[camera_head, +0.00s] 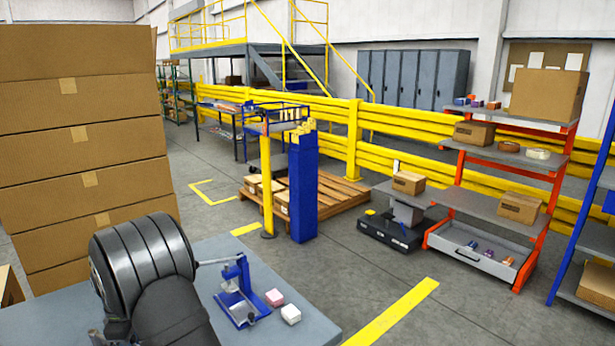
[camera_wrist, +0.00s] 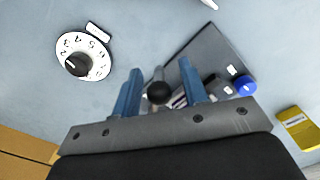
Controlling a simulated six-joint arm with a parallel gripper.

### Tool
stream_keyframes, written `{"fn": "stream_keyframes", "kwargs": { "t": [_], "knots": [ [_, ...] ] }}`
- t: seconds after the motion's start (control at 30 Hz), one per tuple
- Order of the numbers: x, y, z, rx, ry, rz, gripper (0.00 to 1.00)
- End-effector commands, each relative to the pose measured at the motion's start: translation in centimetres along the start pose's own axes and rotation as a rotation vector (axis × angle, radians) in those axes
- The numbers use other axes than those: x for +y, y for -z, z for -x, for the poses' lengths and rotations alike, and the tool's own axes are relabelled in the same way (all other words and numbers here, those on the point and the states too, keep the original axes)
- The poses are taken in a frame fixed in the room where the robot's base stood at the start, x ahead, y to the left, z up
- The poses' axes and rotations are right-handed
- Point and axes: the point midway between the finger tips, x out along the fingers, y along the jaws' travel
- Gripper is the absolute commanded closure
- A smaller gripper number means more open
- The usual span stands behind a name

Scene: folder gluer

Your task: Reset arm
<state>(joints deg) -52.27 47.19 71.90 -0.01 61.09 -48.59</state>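In the wrist view, my gripper (camera_wrist: 160,88) shows two blue fingers standing apart. A black ball knob (camera_wrist: 160,93) on a short grey stem sits between them, with a visible gap on each side. I cannot tell how deep the knob lies between the fingers. A pale blue-grey surface lies beyond, with a dark recessed area (camera_wrist: 213,55) behind the right finger. In the head view my dark arm fills the lower left and the gripper's fingers are hidden. A blue hand-press-like device (camera_head: 238,293) stands on the grey table beside my arm. The arm to reset cannot be identified for certain.
The wrist view has a white numbered dial (camera_wrist: 84,54), a blue round knob (camera_wrist: 244,86) and a yellow block (camera_wrist: 297,128). In the head view, a pink box (camera_head: 274,298) and a white box (camera_head: 291,314) lie on the table (camera_head: 215,248). Stacked cartons (camera_head: 85,150) stand left.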

Motion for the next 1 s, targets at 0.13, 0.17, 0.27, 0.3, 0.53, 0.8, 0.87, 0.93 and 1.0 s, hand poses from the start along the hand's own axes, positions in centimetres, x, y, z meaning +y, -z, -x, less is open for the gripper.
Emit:
{"fn": "stream_keyframes", "kwargs": {
  "t": [0.13,0.17,0.27,0.3,0.53,0.8,0.87,0.93,1.0],
  "knots": [
    [-0.7,0.4,0.3,0.003,-0.003,-0.048,0.6],
    [-0.8,0.5,0.3,0.003,-0.003,-0.055,0.6],
    [-1.0,0.5,0.3,0.003,-0.003,-0.068,0.6],
    [-1.0,0.5,0.3,0.003,-0.003,-0.07,0.6],
    [-1.0,0.5,0.3,0.002,-0.002,-0.072,0.58],
    [-1.0,0.5,0.3,0.002,-0.002,-0.072,0.05],
    [-1.0,0.6,0.5,0.003,-0.005,-0.063,0.0],
    [-1.3,0.8,1.3,0.004,-0.017,-0.022,0.0],
    [-1.8,1.2,2.7,0.003,-0.042,0.07,0.0]
  ]
}}
